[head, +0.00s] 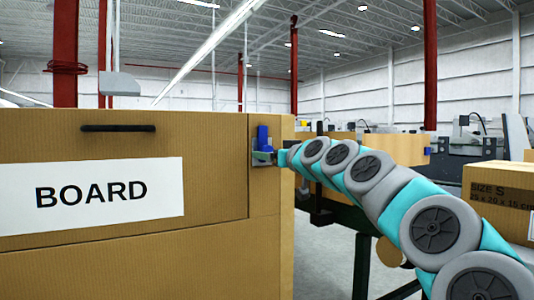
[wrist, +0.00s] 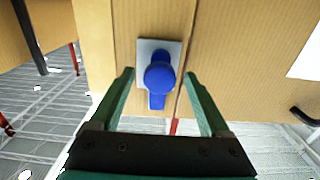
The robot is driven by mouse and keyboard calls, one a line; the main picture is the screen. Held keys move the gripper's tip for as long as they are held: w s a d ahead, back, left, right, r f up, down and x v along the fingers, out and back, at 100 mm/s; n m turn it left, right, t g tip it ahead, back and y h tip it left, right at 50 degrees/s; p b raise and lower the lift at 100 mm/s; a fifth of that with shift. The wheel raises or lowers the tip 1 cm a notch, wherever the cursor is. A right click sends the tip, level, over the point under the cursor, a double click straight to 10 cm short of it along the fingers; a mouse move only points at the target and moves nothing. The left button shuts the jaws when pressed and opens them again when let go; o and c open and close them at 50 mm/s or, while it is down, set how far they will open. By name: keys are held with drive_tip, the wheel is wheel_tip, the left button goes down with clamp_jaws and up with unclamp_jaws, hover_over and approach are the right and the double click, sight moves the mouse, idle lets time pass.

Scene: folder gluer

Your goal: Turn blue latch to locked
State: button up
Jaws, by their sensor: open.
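The blue latch (head: 263,138) sits on a small grey plate near the right edge of the cardboard box marked BOARD (head: 215,228). In the wrist view the blue latch (wrist: 159,72) shows a round knob with a flat lever. The lever points down there and upward in the head view, since the wrist picture is upside down. My gripper (wrist: 159,76) is open, with one green finger on each side of the knob. I see no clear contact with it. In the head view my gripper (head: 278,157) is at the latch and partly hides its lower part.
A black handle (head: 118,128) and a white label (head: 90,195) are on the box front. A smaller carton marked SIZE S (head: 497,200) stands at the right. A dark green frame (head: 362,262) is beyond the box. Floor is open between them.

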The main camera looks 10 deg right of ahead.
drive_tip(key=shift+x, duration=1.2)
drive_tip(key=shift+c, duration=0.3)
clamp_jaws()
